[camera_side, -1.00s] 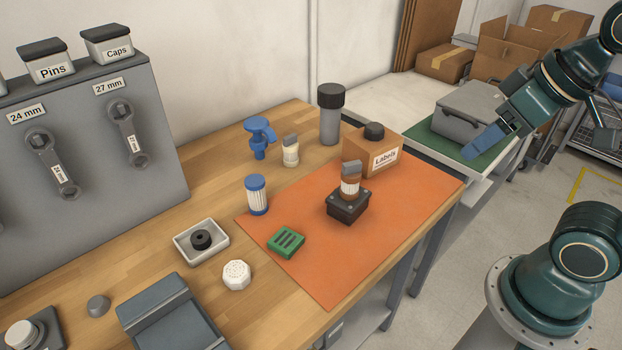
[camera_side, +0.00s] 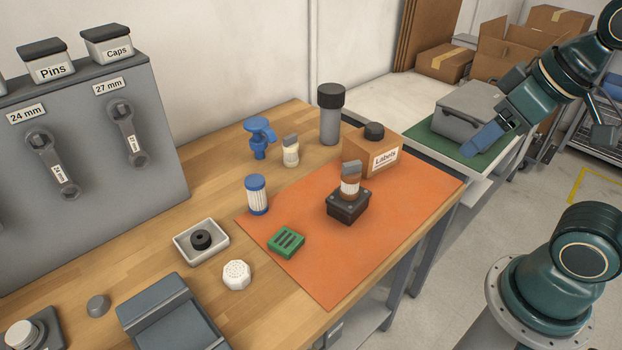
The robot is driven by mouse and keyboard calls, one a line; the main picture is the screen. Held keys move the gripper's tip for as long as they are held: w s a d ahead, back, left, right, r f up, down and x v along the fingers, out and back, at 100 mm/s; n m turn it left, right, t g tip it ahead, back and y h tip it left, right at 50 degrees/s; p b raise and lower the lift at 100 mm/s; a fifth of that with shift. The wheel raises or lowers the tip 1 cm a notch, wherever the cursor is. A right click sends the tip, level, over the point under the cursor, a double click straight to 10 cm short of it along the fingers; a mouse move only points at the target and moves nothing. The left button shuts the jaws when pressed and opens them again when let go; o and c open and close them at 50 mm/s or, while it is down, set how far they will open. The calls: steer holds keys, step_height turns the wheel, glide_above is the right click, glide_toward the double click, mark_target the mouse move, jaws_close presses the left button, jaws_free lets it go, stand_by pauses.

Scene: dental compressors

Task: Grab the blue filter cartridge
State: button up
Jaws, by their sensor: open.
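The blue filter cartridge (camera_side: 257,195) stands upright on the wooden workbench, just off the left edge of the orange mat. It has a blue cap, a white ribbed body and a blue base. My gripper (camera_side: 543,138) is at the upper right, high and far to the right of the cartridge. Its blue-grey fingers are apart and nothing shows between them. My wrist hides part of the gripper.
A blue funnel-like part (camera_side: 259,137), a small bottle (camera_side: 290,152), a grey cylinder (camera_side: 330,118) and the Labels box (camera_side: 372,152) stand behind.

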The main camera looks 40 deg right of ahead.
steer(key=w+a+r+n+g, duration=0.15)
steer(key=w+r+n, duration=0.25)
steer(key=w, duration=0.5)
steer(key=n+g, duration=0.4)
steer(key=n, duration=0.7)
glide_above(255, 180)
step_height(255, 180, down, 13)
steer(key=shift+w+d, duration=0.1)
steer(key=shift+f, duration=4.25)
steer(key=shift+f, duration=2.6)
